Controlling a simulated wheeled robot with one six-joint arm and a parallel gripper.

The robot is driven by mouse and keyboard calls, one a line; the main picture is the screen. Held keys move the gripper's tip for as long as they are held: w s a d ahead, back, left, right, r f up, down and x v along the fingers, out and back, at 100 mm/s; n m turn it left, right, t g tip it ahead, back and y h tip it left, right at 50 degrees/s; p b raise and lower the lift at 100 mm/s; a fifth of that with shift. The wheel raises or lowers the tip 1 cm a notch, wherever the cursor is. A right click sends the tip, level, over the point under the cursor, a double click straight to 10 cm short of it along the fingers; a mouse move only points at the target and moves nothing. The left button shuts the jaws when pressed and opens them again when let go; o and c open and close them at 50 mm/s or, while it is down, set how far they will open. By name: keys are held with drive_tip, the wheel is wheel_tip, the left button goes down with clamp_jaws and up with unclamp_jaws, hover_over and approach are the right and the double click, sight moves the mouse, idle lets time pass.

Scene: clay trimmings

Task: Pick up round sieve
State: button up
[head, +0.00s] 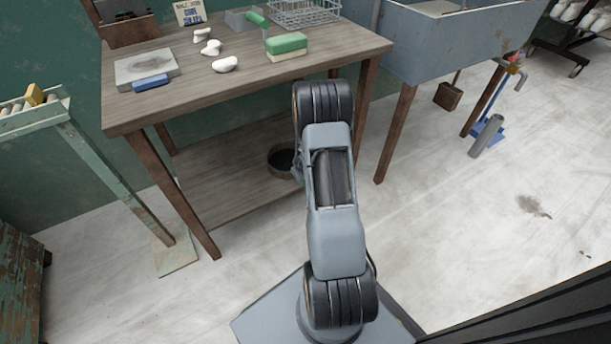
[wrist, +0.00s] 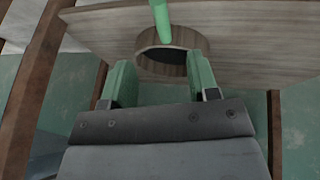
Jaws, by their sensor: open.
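The round sieve (head: 274,170) has a brown wooden rim and a dark inside. It sits on the lower shelf of the workbench, its right side partly hidden by my arm in the head view. In the wrist view the sieve (wrist: 194,41) shows beyond and roughly between the fingertips. My gripper (wrist: 160,85) has two green fingers, spread apart with nothing between them. It is hidden behind my arm in the head view. I see no contact with the sieve.
The sieve lies under the workbench top (head: 200,95), between its wooden legs. The lower shelf (head: 215,185) is otherwise largely clear. A green-and-cream block (head: 286,45) and white lumps lie on top. A grey sink (head: 450,45) stands right.

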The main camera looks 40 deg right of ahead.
drive_tip(key=b+x, duration=0.4)
drive_tip(key=x, duration=0.7)
drive_tip(key=shift+w+f, duration=0.15)
drive_tip(key=shift+f, duration=0.1)
drive_tip(key=shift+x, duration=1.1)
drive_tip(key=shift+d, duration=0.1)
drive_tip(key=shift+c, duration=0.5)
clamp_jaws()
